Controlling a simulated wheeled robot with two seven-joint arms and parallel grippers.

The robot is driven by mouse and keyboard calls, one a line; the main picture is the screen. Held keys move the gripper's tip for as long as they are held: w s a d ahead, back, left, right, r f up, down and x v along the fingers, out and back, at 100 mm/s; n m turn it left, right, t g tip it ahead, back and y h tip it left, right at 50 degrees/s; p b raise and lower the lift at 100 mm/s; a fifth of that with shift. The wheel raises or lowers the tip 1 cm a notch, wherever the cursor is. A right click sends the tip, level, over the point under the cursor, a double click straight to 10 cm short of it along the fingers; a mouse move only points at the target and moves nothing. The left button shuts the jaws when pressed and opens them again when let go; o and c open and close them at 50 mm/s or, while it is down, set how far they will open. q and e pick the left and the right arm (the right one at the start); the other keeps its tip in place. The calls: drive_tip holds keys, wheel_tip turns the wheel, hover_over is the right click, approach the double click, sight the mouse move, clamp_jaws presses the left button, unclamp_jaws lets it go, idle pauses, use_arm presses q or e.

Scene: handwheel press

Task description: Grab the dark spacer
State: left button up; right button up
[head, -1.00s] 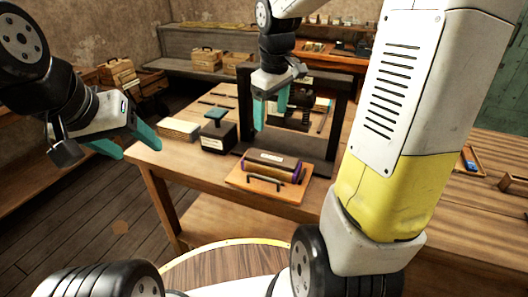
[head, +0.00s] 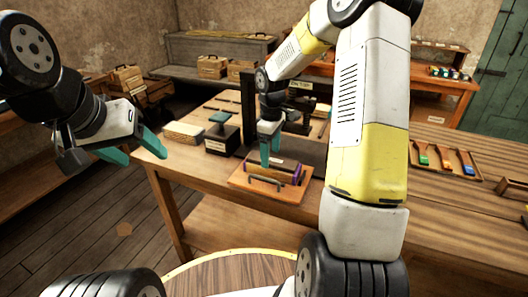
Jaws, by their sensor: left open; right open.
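A wooden tray (head: 236,182) lies on the table's near part. On it is a dark brown block (head: 286,171) with purple at its end and a dark bar handle (head: 268,181) in front. I cannot tell for sure which dark piece is the spacer. My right gripper (head: 270,160) is open, fingers pointing down, just over the tray and in front of the block, hiding part of it. I cannot tell whether it touches. My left gripper (head: 138,152) is open and empty, off the table's left corner.
Behind the tray stands the dark press frame (head: 248,100). On the right, a wooden tray (head: 440,146) holds coloured pieces. My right arm crosses the view.

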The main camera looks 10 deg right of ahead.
drive_tip(key=shift+f, duration=0.65)
drive_tip(key=c, duration=1.5)
drive_tip(key=shift+r, duration=0.15)
